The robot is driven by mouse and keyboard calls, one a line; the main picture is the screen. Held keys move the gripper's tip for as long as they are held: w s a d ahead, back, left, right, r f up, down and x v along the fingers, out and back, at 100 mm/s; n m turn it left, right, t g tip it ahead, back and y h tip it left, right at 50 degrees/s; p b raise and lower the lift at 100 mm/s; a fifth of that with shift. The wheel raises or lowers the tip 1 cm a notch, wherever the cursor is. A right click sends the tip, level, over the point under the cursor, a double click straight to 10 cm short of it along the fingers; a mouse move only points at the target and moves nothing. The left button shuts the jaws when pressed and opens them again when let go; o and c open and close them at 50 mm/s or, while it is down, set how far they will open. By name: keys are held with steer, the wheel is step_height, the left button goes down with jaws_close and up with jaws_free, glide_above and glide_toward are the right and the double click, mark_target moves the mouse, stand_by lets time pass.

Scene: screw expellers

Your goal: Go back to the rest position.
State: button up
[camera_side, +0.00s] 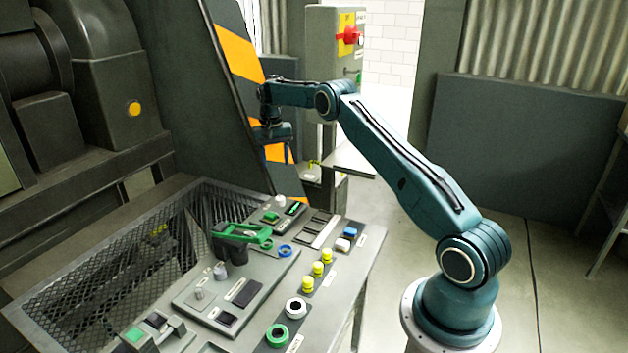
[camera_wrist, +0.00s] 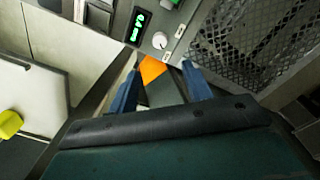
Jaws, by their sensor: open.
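My gripper (camera_wrist: 160,72) is open and empty in the wrist view, its two blue fingers spread apart. In the side view my gripper (camera_side: 272,133) hangs at the far end of the teal arm, in front of the orange and dark striped panel. It is apart from the control panel (camera_side: 262,270), above and beyond its far end. No object sits between the fingers. The exact fingertips are small and hard to make out in the side view.
A green-handled part (camera_side: 243,233) stands on the panel. Several yellow buttons (camera_side: 317,269) line its right side. A mesh-covered trough (camera_side: 90,285) lies to the left. A post with a red switch (camera_side: 350,35) stands behind the arm. Open floor (camera_side: 545,260) lies right of the base.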

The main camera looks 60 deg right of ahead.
steer(key=s+a+r+n+t, duration=0.1)
steer(key=s+a+r+n, duration=0.1)
steer(key=s+a+r, duration=0.4)
steer(key=s+a+r+n+t, duration=0.1)
steer(key=s+a+r, duration=0.1)
steer(key=a+r, duration=0.6)
steer(key=s+a+r+n+t, duration=0.1)
steer(key=s+a+r+n, duration=0.1)
steer(key=s+a+r, duration=0.55)
steer(key=s+a+f+n+t, duration=0.1)
steer(key=s+a, duration=0.4)
steer(key=s, duration=0.6)
steer(key=s+a+f+n+t, duration=0.1)
steer(key=s+a+n, duration=0.3)
steer(key=s, duration=0.7)
steer(key=shift+s+a+f+t, duration=0.25)
steer(key=shift+a+t, duration=0.25)
steer(key=shift+a, duration=0.1)
